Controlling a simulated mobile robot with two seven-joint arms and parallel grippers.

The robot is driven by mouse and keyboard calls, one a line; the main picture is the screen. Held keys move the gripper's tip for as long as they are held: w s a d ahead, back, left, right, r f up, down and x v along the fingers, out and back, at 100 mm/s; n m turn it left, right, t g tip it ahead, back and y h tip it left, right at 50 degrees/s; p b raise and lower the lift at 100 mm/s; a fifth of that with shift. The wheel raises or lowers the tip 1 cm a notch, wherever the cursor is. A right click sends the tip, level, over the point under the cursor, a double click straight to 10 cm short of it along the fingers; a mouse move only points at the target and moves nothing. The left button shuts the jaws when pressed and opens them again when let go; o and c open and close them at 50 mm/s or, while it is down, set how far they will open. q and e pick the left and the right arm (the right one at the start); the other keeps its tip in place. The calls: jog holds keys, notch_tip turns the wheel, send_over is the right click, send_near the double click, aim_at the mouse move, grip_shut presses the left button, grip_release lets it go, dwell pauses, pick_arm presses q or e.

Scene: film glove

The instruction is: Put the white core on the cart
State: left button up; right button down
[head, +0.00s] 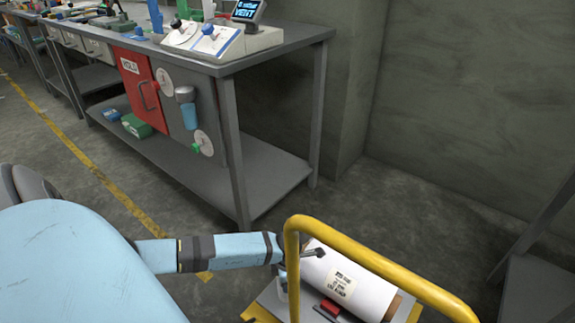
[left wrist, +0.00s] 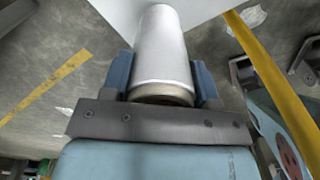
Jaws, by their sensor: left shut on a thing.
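The white core (left wrist: 163,50) is a pale cylinder between the two blue fingers of my left gripper (left wrist: 163,85) in the left wrist view. The gripper is shut on it near its darker-rimmed end. In the head view my left gripper (head: 290,258) is at the left side of the cart, beside its yellow handle (head: 367,258). A small white part of the core (head: 282,284) shows below the gripper; the rest is hidden. I cannot tell whether the core touches the cart deck (head: 268,301).
A large white labelled roll (head: 352,283) lies on the cart, with a red block (head: 327,309) beside it. A grey workbench (head: 262,62) with a red door (head: 140,90) stands behind. Another dark frame (head: 540,235) is at the right edge. Floor between bench and cart is clear.

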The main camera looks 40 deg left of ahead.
pick_arm(q)
jog(key=shift+f+b, duration=0.85)
jog(key=shift+f, duration=1.3)
pick_arm(e)
jog(key=shift+w+d+f+n, duration=0.15)
jog(key=shift+f+n, duration=0.15)
jog(key=shift+f, duration=0.4)
pick_arm(q)
jog(key=shift+f, duration=0.1)
pick_arm(e)
jog(key=shift+f, duration=0.1)
pick_arm(q)
jog(key=shift+f, duration=0.15)
jog(key=o, duration=0.9)
pick_arm(e)
jog(key=shift+w, duration=0.15)
jog(key=shift+r, duration=0.2)
pick_arm(q)
notch_tip(320, 180, up, 12)
jog(key=p, duration=0.4)
jog(key=shift+r+p, duration=0.25)
jog(key=shift+p, duration=0.15)
pick_arm(e)
jog(key=shift+m+t, duration=0.5)
jog(key=shift+t, duration=0.4)
jog(key=r, duration=0.5)
jog(key=shift+s+r, duration=0.25)
jog(key=shift+s, duration=0.1)
